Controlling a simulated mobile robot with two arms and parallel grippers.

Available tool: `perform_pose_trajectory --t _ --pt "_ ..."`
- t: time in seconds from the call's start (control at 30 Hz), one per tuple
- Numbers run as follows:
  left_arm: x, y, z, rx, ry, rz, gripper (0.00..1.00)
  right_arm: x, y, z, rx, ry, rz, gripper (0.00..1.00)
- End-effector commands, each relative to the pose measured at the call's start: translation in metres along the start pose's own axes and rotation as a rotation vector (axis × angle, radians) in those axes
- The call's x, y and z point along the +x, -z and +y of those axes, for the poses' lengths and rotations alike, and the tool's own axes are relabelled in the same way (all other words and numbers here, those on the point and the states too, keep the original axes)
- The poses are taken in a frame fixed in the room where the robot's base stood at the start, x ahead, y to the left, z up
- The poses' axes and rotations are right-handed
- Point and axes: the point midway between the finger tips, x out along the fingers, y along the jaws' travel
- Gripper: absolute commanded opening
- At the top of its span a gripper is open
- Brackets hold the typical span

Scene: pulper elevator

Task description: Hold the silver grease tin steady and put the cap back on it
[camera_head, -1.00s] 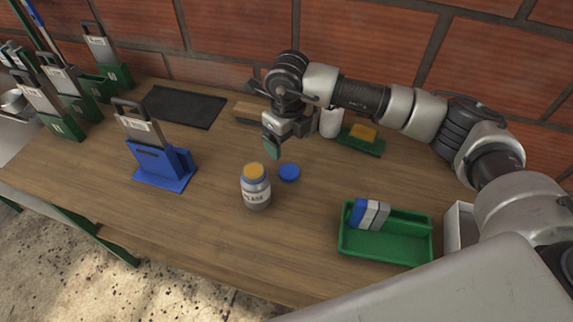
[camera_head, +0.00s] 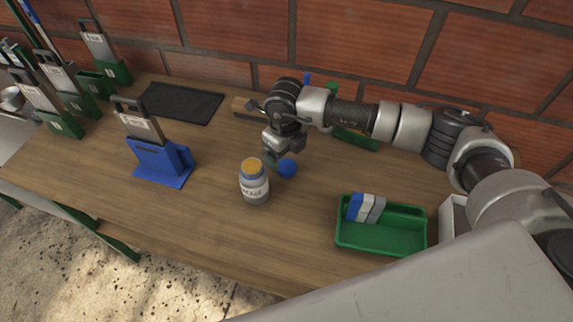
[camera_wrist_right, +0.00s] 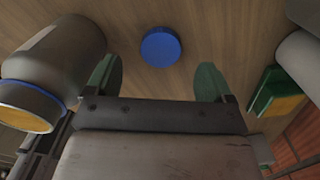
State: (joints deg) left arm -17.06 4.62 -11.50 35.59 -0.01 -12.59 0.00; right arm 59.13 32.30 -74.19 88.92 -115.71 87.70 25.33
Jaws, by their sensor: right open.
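The silver grease tin (camera_head: 254,186) stands upright and uncapped on the wooden table, with its yellow-orange grease showing at the top. In the right wrist view the tin (camera_wrist_right: 58,52) is at the left. The blue cap (camera_head: 287,168) lies on the table just right of the tin; it also shows in the right wrist view (camera_wrist_right: 161,47). My right gripper (camera_head: 277,159) is open and empty, low over the table beside the cap. In the right wrist view the cap lies ahead, between the lines of the two green fingertips, apart from them. My left gripper is not in view.
A green tray (camera_head: 381,237) with blue and grey blocks stands at the right. A blue holder (camera_head: 162,163) with a scraper stands left of the tin. A black mat (camera_head: 182,104) lies at the back. The table's front centre is clear.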

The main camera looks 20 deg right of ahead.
Motion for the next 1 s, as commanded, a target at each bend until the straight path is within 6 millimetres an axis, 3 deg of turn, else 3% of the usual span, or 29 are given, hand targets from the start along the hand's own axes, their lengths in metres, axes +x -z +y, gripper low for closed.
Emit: perform_pose_trajectory --t 0.13,0.3,0.67,1.0 --pt "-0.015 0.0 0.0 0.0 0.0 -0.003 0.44 0.021 0.001 0.0 0.001 -0.001 0.007 0.83" --pt "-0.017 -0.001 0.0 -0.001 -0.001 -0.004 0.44 0.042 0.001 -0.001 -0.001 0.0 0.004 0.83" --pt "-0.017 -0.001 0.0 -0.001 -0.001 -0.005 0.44 0.045 0.0 -0.001 -0.001 0.0 0.002 0.83" --pt "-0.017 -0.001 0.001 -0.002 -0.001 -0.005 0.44 0.045 0.0 -0.002 0.0 0.0 0.002 0.34"
